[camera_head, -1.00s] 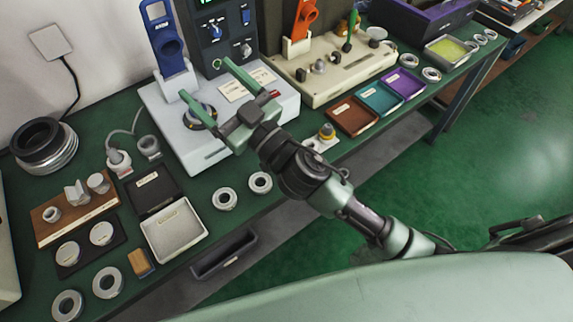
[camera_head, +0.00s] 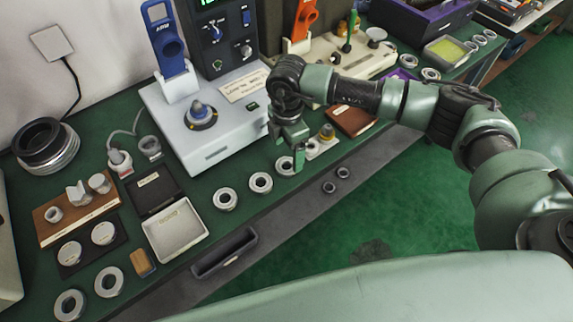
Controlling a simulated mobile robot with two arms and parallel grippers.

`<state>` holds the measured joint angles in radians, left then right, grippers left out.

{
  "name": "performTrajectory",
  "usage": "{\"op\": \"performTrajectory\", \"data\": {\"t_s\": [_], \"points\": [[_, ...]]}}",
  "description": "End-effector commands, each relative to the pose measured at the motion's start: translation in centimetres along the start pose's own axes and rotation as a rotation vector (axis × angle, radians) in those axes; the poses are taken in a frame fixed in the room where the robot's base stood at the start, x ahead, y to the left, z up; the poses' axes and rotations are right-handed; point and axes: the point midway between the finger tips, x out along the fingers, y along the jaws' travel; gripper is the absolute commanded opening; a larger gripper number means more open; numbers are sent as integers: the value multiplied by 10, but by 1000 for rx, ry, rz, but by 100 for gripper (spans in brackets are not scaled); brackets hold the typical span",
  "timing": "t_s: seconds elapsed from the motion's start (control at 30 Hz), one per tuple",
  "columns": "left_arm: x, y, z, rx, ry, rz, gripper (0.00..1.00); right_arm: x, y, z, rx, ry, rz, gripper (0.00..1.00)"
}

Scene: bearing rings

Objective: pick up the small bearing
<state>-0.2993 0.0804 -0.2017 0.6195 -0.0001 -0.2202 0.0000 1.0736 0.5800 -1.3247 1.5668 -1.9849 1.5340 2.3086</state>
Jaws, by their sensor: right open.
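My right gripper (camera_head: 292,162) points down at the front edge of the green bench, with its jaws open. It is just right of two metal bearing rings, one (camera_head: 261,183) closer to it and one (camera_head: 225,199) farther left. Two small dark rings (camera_head: 329,187) (camera_head: 343,172) lie on the grey strip below the bench edge, right of the gripper. I cannot tell which ring is the small bearing. Whatever lies directly under the fingers is partly hidden. My left gripper is out of view.
The white instrument (camera_head: 215,148) stands behind the gripper. Two larger rings (camera_head: 68,304) (camera_head: 109,282) lie at the front left.

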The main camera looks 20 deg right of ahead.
Motion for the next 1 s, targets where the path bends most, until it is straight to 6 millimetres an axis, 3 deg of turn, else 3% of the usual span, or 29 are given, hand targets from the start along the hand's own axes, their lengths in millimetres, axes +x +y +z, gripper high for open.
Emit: {"op": "performTrajectory", "data": {"t_s": [0.33,0.63,0.67,0.93,1.0], "points": [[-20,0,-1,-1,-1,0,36,46,0,-1,-1,3,-2,81],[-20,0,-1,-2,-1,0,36,55,1,-1,-4,5,1,81],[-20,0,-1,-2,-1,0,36,55,1,-1,-4,5,1,78],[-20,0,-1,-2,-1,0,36,55,1,-1,-4,5,1,3],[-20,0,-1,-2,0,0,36,54,1,-2,-4,6,2,2]]}}
